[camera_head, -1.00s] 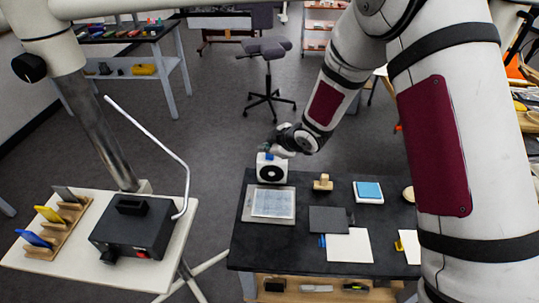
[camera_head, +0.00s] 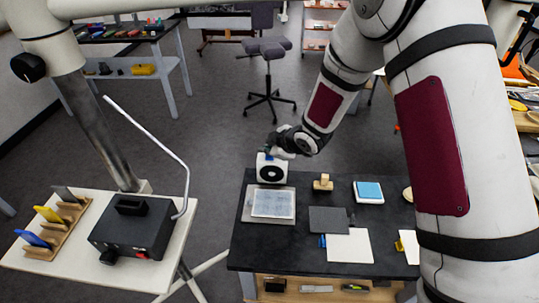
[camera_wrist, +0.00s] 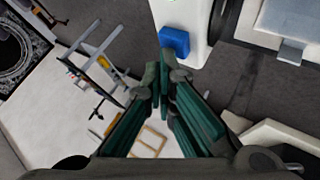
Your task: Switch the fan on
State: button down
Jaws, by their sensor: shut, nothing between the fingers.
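The fan (camera_head: 271,172) is a small white box with a round black opening, standing at the back left of the dark table. A blue switch (camera_wrist: 174,42) sits on the fan's white body in the wrist view. My gripper (camera_head: 271,153) is at the top of the fan, partly covering the blue part in the head view. In the wrist view my gripper's (camera_wrist: 163,72) green-padded fingers are together and empty, with their tips just beside the blue switch. I cannot tell whether they touch it, or whether the fan turns.
A grey tray with a pale panel (camera_head: 273,203) lies in front of the fan. A wooden block (camera_head: 323,182) and a blue-topped white box (camera_head: 368,192) stand to its right. A white table (camera_head: 60,258) with a black device (camera_head: 134,228) is at left.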

aim_at(268, 157)
jog(key=shift+r, duration=0.45)
notch_tip(268, 157, up, 6)
jog(key=shift+p, duration=0.45)
dwell(0.6)
jog(key=s+d+r+m+t+h, duration=0.1)
jog(key=s+d+r+m+h, duration=0.25)
jog(key=d+r, duration=0.5)
jog(key=s+d+r+m+h, duration=0.2)
jog(key=s+d+r+m, duration=0.3)
jog(key=d+r, duration=0.35)
jog(key=s+d+r+m, duration=0.1)
jog(key=s+m, duration=0.1)
jog(key=s, duration=0.7)
jog(key=s+d+r+m+g, duration=0.1)
jog(key=s+d+r+m, duration=0.1)
jog(key=s, duration=0.6)
jog(key=s+d+r+m+g, duration=0.1)
jog(key=s+m, duration=0.3)
jog(key=s, duration=0.5)
jog(key=shift+s+d+r+b, duration=0.3)
jog(key=shift+d+r+b, duration=0.1)
jog(key=shift+d+r, duration=0.3)
